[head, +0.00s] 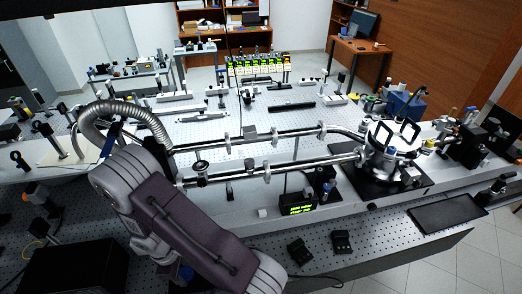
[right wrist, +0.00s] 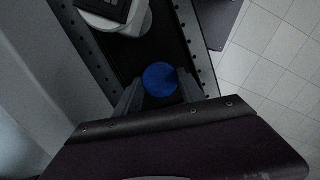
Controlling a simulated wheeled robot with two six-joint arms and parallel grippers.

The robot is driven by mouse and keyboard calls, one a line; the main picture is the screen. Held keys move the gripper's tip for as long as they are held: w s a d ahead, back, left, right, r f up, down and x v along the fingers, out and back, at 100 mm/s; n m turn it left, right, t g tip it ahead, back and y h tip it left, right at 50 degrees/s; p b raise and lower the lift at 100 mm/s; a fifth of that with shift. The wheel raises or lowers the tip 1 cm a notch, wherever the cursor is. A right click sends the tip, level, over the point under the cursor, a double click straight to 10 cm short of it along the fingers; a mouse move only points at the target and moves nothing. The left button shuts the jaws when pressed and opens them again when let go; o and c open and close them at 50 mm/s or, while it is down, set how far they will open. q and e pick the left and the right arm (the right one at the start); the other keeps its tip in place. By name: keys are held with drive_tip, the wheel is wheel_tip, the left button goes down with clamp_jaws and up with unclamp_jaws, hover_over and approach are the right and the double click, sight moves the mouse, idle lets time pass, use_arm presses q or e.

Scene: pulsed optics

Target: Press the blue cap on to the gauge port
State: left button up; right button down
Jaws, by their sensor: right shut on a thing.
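The blue cap (right wrist: 160,78) is round and sits between the two fingertips of my right gripper (right wrist: 159,88) in the right wrist view. The fingers are shut on its sides. In the head view my grey and purple arm crosses the lower left, and its fingertips cannot be made out clearly. A short upright port (head: 201,165) with a dark round top stands on the near steel pipe (head: 270,170). It looks like the gauge port, but I cannot be sure. The cap is apart from it. My left gripper is not in view.
A round steel chamber (head: 390,150) stands at the right end of the pipes. A small green-lit display (head: 295,208) stands in front of the pipes. A dark tray (head: 447,212) lies near the right edge. Two small black blocks (head: 342,241) lie on the front perforated shelf.

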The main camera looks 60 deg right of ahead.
drive_tip(key=shift+r+p, duration=0.6)
drive_tip(key=shift+r, duration=0.2)
wheel_tip(320, 180, up, 5)
drive_tip(key=p, duration=0.5)
drive_tip(key=shift+r, duration=0.1)
